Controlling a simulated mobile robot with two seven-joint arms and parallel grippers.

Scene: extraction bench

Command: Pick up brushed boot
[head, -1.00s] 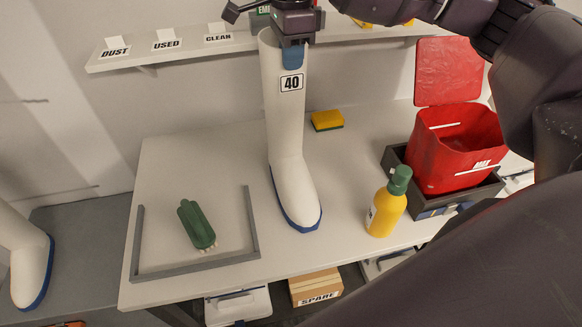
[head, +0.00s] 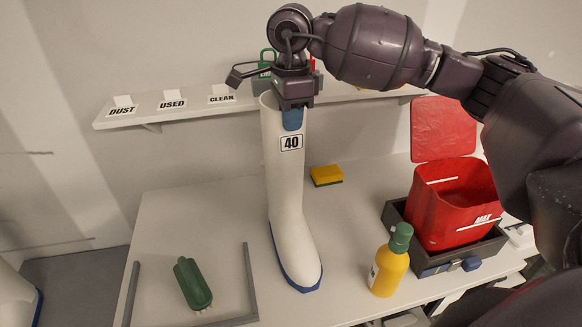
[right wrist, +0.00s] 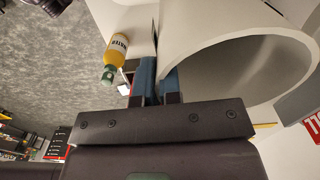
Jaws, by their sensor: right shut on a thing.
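The white boot (head: 284,200) with a blue sole and a "40" label stands upright on the white table, toe towards the front. My right gripper (head: 292,118) comes from above and is shut on the front of its upper rim. In the right wrist view the blue-padded fingers (right wrist: 156,78) pinch the wall of the boot's wide round opening (right wrist: 292,62). Any gap under the sole cannot be made out. A green brush (head: 192,284) lies on the table to the left of the boot. My left gripper is not in view.
A yellow bottle (head: 389,266) with a green cap stands right of the boot. Behind it are a red open bin (head: 450,215) in a dark tray and a yellow sponge (head: 326,175). A labelled shelf (head: 190,108) runs behind. Another boot (head: 14,300) is partly visible at lower left.

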